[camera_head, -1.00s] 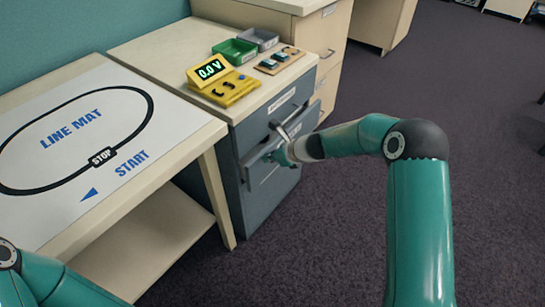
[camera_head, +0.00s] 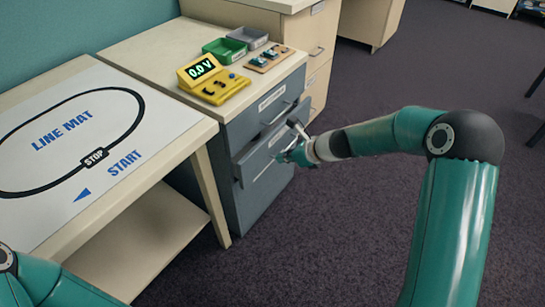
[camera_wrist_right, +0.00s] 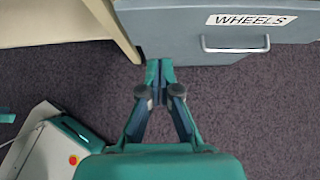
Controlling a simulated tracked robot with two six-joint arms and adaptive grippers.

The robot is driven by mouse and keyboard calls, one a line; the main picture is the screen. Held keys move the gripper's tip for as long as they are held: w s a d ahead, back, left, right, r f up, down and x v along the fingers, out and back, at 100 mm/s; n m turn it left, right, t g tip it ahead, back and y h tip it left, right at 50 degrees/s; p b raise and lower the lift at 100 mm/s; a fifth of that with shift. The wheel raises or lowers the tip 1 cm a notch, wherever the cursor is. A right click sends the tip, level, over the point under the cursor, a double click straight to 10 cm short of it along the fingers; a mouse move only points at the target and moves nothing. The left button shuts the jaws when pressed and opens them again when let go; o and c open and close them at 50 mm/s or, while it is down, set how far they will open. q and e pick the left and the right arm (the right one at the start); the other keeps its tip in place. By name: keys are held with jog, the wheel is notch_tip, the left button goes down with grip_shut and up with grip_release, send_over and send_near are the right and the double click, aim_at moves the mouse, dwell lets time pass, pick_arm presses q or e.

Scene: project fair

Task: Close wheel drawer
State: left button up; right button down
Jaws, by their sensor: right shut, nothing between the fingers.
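The wheel drawer (camera_head: 252,172) is the lower drawer of a blue-grey cabinet (camera_head: 236,203). Its front stands out a little from the cabinet. In the right wrist view the drawer front (camera_wrist_right: 180,28) carries a "WHEELS" label (camera_wrist_right: 252,19) and a metal handle (camera_wrist_right: 235,48). My right gripper (camera_head: 284,156) is in front of this drawer. In the wrist view its fingertips (camera_wrist_right: 160,66) are together and empty, at the drawer front's lower edge, left of the handle. I cannot tell whether they touch it. My left gripper is out of view; only my left arm shows at lower left.
A closed upper drawer (camera_head: 246,124) sits above. The cabinet top holds a yellow meter (camera_head: 214,88), a green tray (camera_head: 225,49), a grey tray (camera_head: 247,37) and a small board (camera_head: 269,58). A line-mat table (camera_head: 150,150) stands left. Open carpet lies right.

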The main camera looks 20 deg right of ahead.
jog(key=c, duration=1.9)
grip_release()
jog(key=v, duration=0.2)
jog(key=shift+s+d+r, duration=0.1)
jog(key=shift+s+r, duration=0.1)
jog(key=shift+r, duration=0.05)
jog(key=o, duration=0.3)
jog(key=shift+s+d+r+p, duration=0.15)
jog(key=shift+d+p, duration=0.1)
jog(key=shift+p, duration=0.05)
jog(key=shift+o, duration=0.4)
jog(key=d+f+n+h, duration=0.1)
jog(key=d+f+h, duration=0.2)
jog(key=d+h, duration=0.4)
jog(key=d, duration=0.4)
jog(key=shift+d+t, duration=0.3)
jog(key=n+t+h+b, duration=0.1)
jog(key=n+t+b, duration=0.7)
jog(key=n, duration=0.2)
send_near(287, 148)
jog(key=b+x, duration=0.1)
jog(key=x, duration=0.2)
jog(key=b+x, duration=0.1)
jog(key=x, duration=0.3)
jog(key=b+x, duration=0.1)
jog(key=x, duration=0.2)
jog(key=shift+w+d+f, duration=0.15)
jog(key=shift+w+f, duration=0.05)
jog(key=shift+f, duration=0.15)
